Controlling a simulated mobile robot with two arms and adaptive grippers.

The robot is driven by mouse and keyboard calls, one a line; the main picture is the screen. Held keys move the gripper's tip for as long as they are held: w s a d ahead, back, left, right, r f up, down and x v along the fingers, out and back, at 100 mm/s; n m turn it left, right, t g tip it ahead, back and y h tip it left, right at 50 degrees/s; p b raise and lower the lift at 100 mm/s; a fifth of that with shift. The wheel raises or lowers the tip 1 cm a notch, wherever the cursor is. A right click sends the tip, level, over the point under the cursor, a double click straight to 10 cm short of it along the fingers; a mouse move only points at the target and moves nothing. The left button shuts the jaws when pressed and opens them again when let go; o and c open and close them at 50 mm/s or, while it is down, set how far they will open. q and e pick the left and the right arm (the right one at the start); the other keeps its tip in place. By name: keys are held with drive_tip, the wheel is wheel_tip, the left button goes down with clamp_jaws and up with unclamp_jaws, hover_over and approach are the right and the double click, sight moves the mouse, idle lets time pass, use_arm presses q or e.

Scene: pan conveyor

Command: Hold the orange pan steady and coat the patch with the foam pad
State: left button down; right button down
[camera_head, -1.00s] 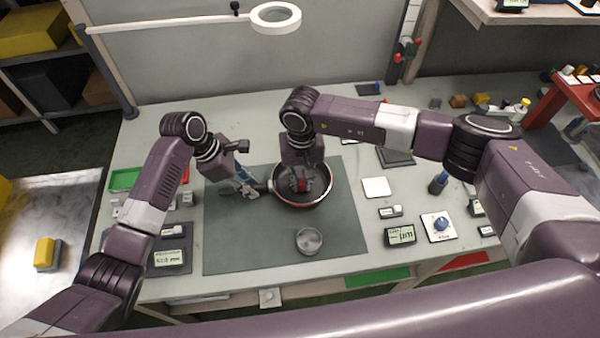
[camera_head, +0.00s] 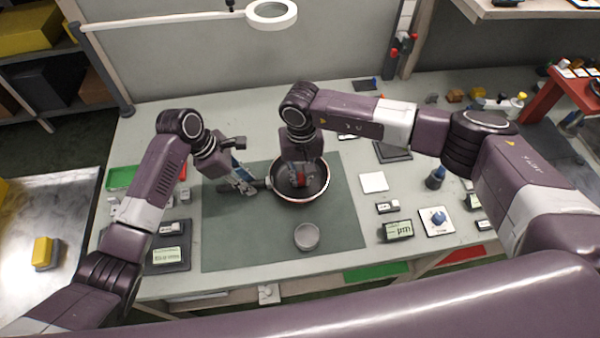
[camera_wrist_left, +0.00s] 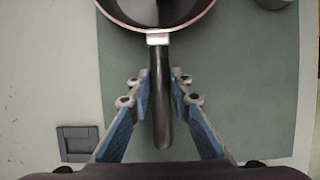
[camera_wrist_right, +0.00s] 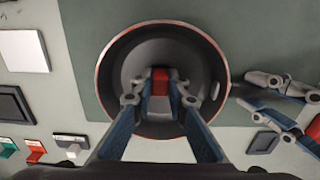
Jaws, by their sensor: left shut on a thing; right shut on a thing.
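The pan (camera_head: 286,192) has a dark inside and an orange-brown rim and lies on the green mat. Its black handle (camera_wrist_left: 160,120) points left in the head view. My left gripper (camera_head: 253,187) is shut on the handle, with one finger on each side in the left wrist view (camera_wrist_left: 158,92). My right gripper (camera_head: 299,181) reaches down into the pan from above. It is shut on a small red-topped block (camera_wrist_right: 160,76), apparently the foam pad, over the pan floor. The fingers and pad hide the floor beneath, so pad contact and the patch cannot be made out.
A small round grey dish (camera_head: 306,237) stands on the mat (camera_head: 235,240) in front of the pan. A white square plate (camera_head: 373,182), displays (camera_head: 397,231) and a blue-knob box (camera_head: 437,220) lie to the right. A ring lamp (camera_head: 271,13) hangs at the back. The mat's front left is bare.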

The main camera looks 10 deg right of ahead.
drive_tip(key=shift+w, duration=1.55)
wheel_tip(320, 180, up, 8)
drive_tip(key=shift+s+f, duration=0.1)
drive_tip(key=shift+s, duration=0.05)
drive_tip(key=r, duration=0.1)
hover_over(347, 235)
wheel_tip(347, 235, down, 9)
drive_tip(key=shift+f, duration=0.1)
idle(0.3)
